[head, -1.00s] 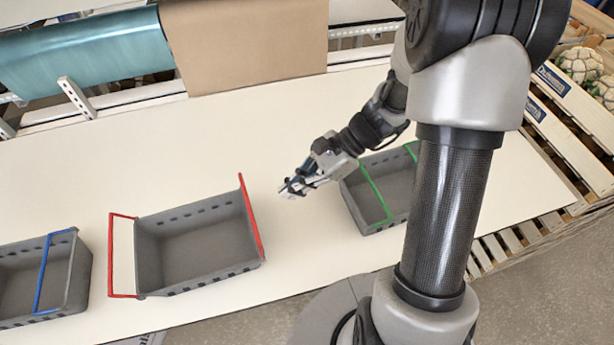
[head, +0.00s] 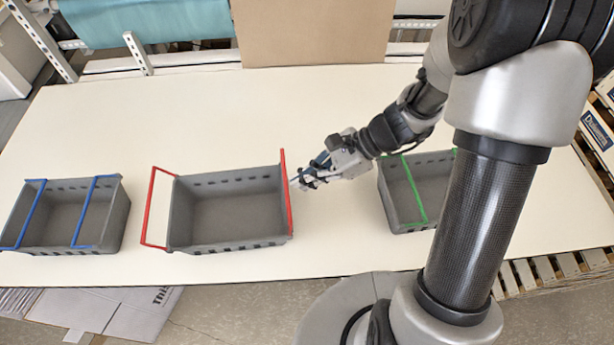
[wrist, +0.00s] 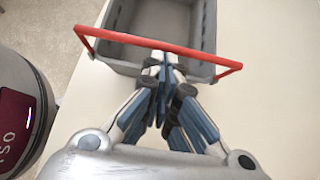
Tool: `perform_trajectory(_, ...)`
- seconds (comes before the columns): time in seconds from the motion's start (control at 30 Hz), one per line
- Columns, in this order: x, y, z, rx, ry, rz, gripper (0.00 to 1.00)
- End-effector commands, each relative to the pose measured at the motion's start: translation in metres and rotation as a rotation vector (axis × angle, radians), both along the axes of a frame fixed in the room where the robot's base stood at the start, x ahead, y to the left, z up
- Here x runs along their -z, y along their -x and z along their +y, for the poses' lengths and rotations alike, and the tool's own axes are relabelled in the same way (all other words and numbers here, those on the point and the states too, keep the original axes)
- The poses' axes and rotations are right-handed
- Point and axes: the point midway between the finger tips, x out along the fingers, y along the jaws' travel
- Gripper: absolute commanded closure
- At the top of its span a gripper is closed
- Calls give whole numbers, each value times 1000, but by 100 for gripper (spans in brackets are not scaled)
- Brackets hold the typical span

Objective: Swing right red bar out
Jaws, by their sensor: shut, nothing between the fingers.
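A grey crate (head: 238,212) with two red bars stands on the table. Its right red bar (head: 287,195) runs along the right end and appears raised near that end. Its left red bar (head: 147,205) hangs out beyond the left end. My gripper (head: 298,182) is shut and empty, just right of the right red bar. In the wrist view, the right red bar (wrist: 115,38) crosses in front of the crate (wrist: 165,18), and the fingertips (wrist: 165,66) overlap its middle. I cannot tell whether they touch it.
A grey crate with blue bars (head: 85,210) stands to the left. A grey crate with green bars (head: 432,185) stands right of my gripper, partly behind my arm. The table (head: 330,245) is bare between the red-barred and green-barred crates. A cardboard sheet (head: 310,35) stands at the back.

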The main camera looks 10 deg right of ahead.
Motion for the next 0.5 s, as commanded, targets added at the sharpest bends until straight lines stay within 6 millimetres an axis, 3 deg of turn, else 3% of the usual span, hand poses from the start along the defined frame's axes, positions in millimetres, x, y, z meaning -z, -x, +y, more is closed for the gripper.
perform_trajectory(0.5,-6,1,7,-2,90,-4,100)
